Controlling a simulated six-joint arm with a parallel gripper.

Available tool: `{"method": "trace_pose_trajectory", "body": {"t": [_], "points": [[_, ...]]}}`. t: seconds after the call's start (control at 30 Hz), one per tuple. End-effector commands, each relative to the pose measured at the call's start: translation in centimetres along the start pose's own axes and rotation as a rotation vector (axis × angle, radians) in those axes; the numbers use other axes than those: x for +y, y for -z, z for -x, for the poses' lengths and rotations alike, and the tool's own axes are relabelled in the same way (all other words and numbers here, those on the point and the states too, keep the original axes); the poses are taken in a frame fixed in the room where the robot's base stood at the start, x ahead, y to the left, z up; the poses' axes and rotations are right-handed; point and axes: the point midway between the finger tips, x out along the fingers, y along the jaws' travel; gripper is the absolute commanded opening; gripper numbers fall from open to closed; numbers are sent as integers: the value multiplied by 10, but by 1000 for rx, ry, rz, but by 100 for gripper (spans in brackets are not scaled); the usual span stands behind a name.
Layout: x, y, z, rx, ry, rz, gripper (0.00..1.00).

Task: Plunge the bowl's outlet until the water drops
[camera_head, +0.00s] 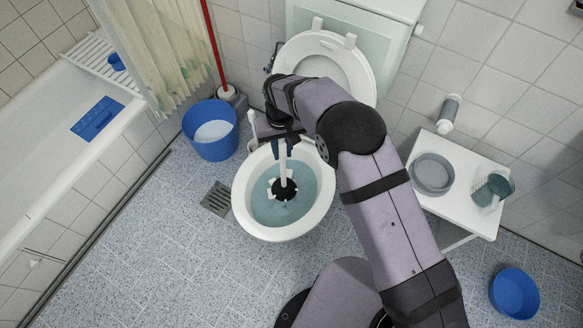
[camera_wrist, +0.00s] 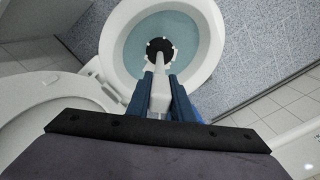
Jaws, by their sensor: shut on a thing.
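The toilet bowl (camera_head: 241,205) stands in the middle of the floor with its lid (camera_head: 335,52) raised. Blue-green water (camera_head: 262,207) fills much of the bowl. My gripper (camera_head: 284,150) is above the bowl and shut on the white handle of a plunger (camera_head: 283,172). The plunger is near upright, with its dark round head (camera_head: 284,190) low in the bowl at the water. In the wrist view the blue fingers of the gripper (camera_wrist: 160,90) close on the handle, and the head (camera_wrist: 160,47) sits inside the bowl rim (camera_wrist: 208,65). The outlet itself is hidden.
A blue bucket (camera_head: 211,150) stands left of the toilet, with a red-handled brush or mop (camera_head: 213,45) behind it. A floor drain (camera_head: 216,199) lies beside the bowl. A white side table (camera_head: 458,205) and another blue bucket (camera_head: 514,293) are at right. The bathtub (camera_head: 60,130) is at left.

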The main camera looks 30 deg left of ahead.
Motion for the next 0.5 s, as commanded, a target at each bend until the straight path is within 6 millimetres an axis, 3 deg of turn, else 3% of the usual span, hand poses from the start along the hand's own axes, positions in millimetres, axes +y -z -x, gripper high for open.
{"method": "trace_pose_trajectory", "body": {"t": [0.23,0.5], "points": [[0,0,-9,1,0,0,0],[0,0,-33,1,0,0,0]]}}
